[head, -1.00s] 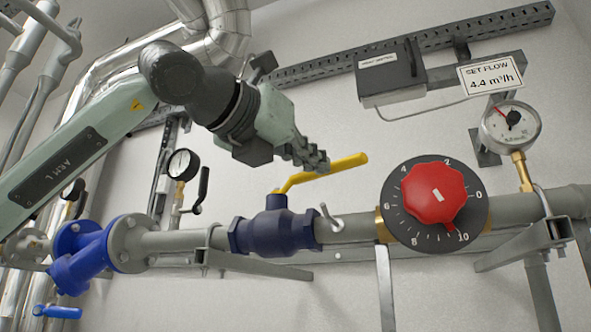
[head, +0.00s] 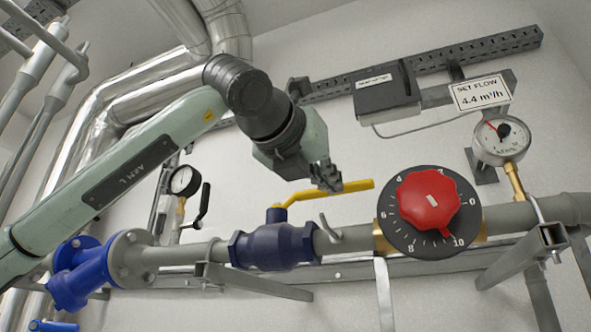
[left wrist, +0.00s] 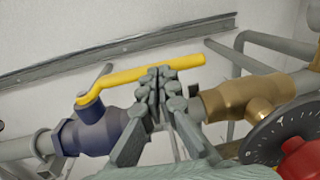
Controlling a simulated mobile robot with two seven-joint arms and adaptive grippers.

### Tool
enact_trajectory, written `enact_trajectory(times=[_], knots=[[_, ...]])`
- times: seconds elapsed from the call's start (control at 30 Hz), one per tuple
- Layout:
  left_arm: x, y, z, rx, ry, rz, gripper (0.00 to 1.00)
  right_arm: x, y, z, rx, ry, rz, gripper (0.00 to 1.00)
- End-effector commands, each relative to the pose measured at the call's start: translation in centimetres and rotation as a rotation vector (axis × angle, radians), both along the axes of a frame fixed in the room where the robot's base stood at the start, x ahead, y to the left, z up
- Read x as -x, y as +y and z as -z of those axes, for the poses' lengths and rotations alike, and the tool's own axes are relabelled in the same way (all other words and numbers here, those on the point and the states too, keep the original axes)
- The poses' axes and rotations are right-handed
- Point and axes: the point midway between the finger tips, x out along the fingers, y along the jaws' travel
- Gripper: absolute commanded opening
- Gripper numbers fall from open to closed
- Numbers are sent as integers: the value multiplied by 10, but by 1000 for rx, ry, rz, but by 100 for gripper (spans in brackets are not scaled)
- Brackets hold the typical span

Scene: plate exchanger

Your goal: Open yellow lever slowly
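The yellow lever (head: 325,193) sits on top of the blue ball valve (head: 272,246) and points right, roughly along the pipe, tilted slightly up. It also shows in the left wrist view (left wrist: 145,73). My left gripper (head: 330,186) is at the middle of the lever, coming from above in the head view. In the left wrist view its fingers (left wrist: 157,84) are close together and overlap the lever's lower edge; they hide part of it. I cannot tell whether they touch or grip it. My right gripper is not in view.
A red knob (head: 428,201) on a black dial stands right of the valve. A pressure gauge (head: 501,139) and a flow sign (head: 481,93) are farther right. A grey box (head: 388,92) hangs above. A small gauge (head: 185,181) stands left of the valve.

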Motion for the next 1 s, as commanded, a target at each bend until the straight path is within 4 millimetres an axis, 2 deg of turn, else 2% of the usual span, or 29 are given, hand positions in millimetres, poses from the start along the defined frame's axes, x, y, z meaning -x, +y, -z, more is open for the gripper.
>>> enact_trajectory(times=[0.23, 0.7, 0.83, 1.0], knots=[[8, 3, 1, -2, 1, 3, 0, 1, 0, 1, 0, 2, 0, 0], [89, 47, 0, 0, -2, 0, 0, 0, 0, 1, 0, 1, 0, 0], [101, 54, 0, 1, -2, 0, 0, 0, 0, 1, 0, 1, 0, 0], [107, 56, 0, 0, -1, 1, 0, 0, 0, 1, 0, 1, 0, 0]])
